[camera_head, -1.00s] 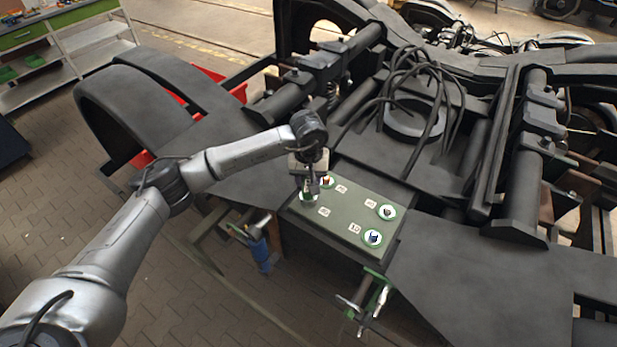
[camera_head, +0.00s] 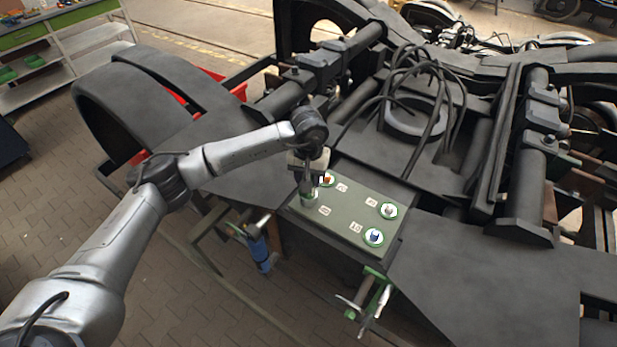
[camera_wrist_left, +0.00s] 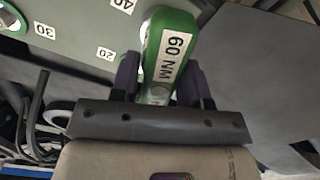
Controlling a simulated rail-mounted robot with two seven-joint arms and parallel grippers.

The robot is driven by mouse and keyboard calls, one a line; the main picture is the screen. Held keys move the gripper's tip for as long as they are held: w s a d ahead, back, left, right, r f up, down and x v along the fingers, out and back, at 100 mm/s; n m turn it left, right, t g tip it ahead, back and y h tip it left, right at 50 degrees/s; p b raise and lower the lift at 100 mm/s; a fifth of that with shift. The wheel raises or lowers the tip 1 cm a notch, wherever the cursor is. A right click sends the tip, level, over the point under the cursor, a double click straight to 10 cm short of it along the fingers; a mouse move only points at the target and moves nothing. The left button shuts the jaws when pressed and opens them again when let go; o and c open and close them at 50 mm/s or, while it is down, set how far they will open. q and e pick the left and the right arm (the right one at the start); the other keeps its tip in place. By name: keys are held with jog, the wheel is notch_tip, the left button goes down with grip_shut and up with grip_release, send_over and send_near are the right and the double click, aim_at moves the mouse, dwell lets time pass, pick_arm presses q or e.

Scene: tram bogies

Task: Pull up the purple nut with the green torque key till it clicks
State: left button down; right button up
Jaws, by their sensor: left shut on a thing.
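The green torque key (camera_wrist_left: 166,50), marked 60 NM, is between the fingers of my left gripper (camera_wrist_left: 158,82) in the left wrist view. The gripper is shut on it. In the head view my left gripper (camera_head: 307,180) points down at the left end of the green-grey plate (camera_head: 345,215), over a green-rimmed spot (camera_head: 310,201). The gripper and key cover what is on that spot. I cannot make out a purple nut, nor whether the key sits on one. My right gripper is not in view.
The plate also bears a red-orange nut (camera_head: 327,179) close beside the gripper, a grey nut (camera_head: 389,210) and a blue nut (camera_head: 373,237), on white discs. A blue-bodied tool (camera_head: 261,253) and a green clamp-like part (camera_head: 374,291) hang at the plate's front. The dark bogie frame surrounds it.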

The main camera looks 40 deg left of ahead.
pick_arm(q)
jog(key=shift+m+b, duration=0.3)
jog(key=shift+b, duration=0.05)
jog(key=shift+m+b, duration=0.35)
jog(key=shift+m, duration=0.25)
jog(key=shift+m+b, duration=0.5)
jog(key=shift+m, duration=0.6)
